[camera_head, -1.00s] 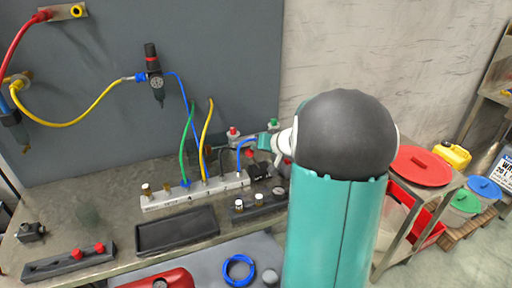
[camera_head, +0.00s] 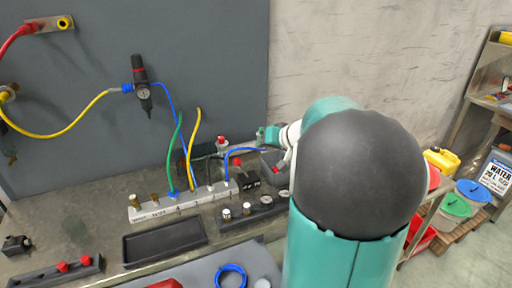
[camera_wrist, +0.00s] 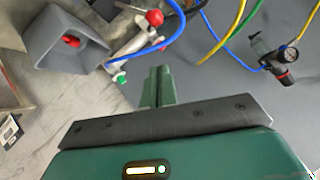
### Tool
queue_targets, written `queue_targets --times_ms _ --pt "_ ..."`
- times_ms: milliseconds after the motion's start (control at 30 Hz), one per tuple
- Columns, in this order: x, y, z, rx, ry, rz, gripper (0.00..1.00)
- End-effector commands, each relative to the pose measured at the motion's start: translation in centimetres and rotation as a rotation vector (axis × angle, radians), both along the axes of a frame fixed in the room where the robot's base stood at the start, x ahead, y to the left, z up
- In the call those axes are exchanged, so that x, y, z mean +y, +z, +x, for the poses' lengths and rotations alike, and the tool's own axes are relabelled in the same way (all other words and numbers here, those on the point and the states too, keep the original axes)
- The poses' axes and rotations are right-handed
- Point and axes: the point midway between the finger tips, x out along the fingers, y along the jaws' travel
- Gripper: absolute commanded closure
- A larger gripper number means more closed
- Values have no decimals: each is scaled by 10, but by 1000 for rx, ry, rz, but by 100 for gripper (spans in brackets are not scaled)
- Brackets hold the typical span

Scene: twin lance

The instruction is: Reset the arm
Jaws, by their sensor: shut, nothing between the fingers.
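My gripper (camera_wrist: 157,88) shows in the wrist view with its two green fingers together and nothing between them. Beyond the fingertips are the grey wall and hoses, apart from the fingers. In the head view my teal and black arm fills the lower right of centre. Its far end, with my gripper (camera_head: 271,135), points left above the back right of the bench, near a red-capped fitting (camera_head: 221,143). The fingertips are small there, and the arm hides part of the bench behind it.
A manifold block (camera_head: 150,211) with green, yellow and blue hoses stands on the bench, behind a black tray (camera_head: 164,241). A regulator (camera_head: 141,82) hangs on the grey panel. A grey open box (camera_wrist: 70,42) shows in the wrist view. Lidded buckets (camera_head: 473,191) stand at right.

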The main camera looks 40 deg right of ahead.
Motion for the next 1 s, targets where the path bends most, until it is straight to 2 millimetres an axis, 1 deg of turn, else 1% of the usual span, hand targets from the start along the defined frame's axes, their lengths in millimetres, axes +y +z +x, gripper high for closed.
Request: queue_targets --times_ms 33,100,233,533,567,633,667,767,800,833,867,900,967,1000 --pt "0 7 -8 -3 -2 -2 100" --pt "0 13 -16 -2 -2 -2 100" --pt "0 18 -25 0 -1 -1 100" --pt "1 19 -28 1 2 1 100" --pt "3 20 -27 2 6 1 100" --pt "17 21 -26 15 27 2 100" --pt "26 23 -25 24 42 4 100" --pt "75 27 -26 77 116 5 100" --pt "100 28 -28 108 153 4 100" --pt "121 29 -31 134 183 -1 100" --pt "142 29 -36 163 210 -6 100" --pt "167 29 -44 200 245 -17 100" --pt "201 28 -57 254 289 -41 100" --pt "222 26 -68 289 315 -61 100"
